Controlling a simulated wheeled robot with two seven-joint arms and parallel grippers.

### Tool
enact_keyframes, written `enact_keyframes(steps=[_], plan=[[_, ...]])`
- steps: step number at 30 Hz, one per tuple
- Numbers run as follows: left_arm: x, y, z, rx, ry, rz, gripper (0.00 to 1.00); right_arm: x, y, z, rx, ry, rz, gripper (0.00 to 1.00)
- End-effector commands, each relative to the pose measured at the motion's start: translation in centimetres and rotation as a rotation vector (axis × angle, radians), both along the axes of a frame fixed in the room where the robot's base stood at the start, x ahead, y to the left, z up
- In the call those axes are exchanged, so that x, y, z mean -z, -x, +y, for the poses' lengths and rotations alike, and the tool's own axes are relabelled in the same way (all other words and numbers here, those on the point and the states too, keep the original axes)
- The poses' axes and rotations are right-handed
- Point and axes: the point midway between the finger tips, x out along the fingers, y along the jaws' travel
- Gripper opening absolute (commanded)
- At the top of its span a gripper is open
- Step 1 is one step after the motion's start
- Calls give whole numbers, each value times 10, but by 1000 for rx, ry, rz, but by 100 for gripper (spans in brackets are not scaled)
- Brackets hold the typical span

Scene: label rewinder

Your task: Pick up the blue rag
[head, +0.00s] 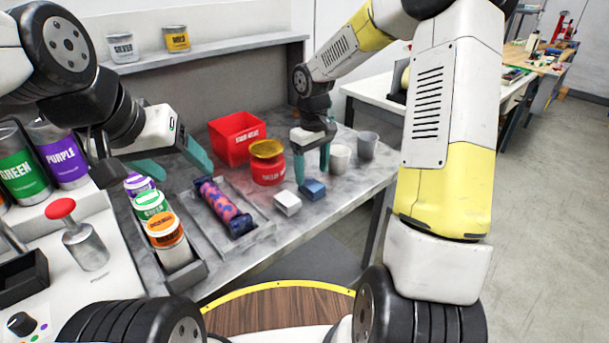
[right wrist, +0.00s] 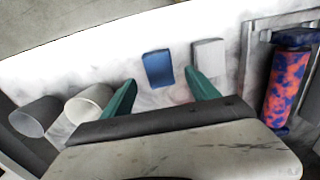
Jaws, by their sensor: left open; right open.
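The blue rag (head: 313,189) is a small folded block lying on the grey table, beside a white block of like shape. In the right wrist view the rag (right wrist: 158,69) lies beyond and between my open fingertips. My right gripper (head: 312,174) is open and empty, pointing down just behind the rag in the head view; it also shows in the right wrist view (right wrist: 158,87). My left gripper (head: 172,163) is open and empty, above the left part of the table near the paint jars.
A white rag-like block (head: 287,203) lies close left of the blue one. A red tub (head: 267,164), a red bin (head: 237,138) and two cups (head: 340,158) stand near my right gripper. A patterned roller (head: 223,207) lies in a grey tray.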

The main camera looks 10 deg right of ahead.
Motion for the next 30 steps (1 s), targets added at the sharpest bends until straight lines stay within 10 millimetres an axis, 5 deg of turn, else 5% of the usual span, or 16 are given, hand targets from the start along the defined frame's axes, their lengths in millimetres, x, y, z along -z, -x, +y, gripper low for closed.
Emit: enact_keyframes(steps=[10, 20, 30], plan=[[0, 0, 0, 0, 0, 0, 68, 48, -2, 0, 0, -1, 3, 69], [0, 0, 0, 0, 0, 0, 68, 55, -2, -1, 1, 0, -1, 67], [0, 0, 0, 0, 0, 0, 68, 54, -2, -1, 0, 0, -1, 4]])
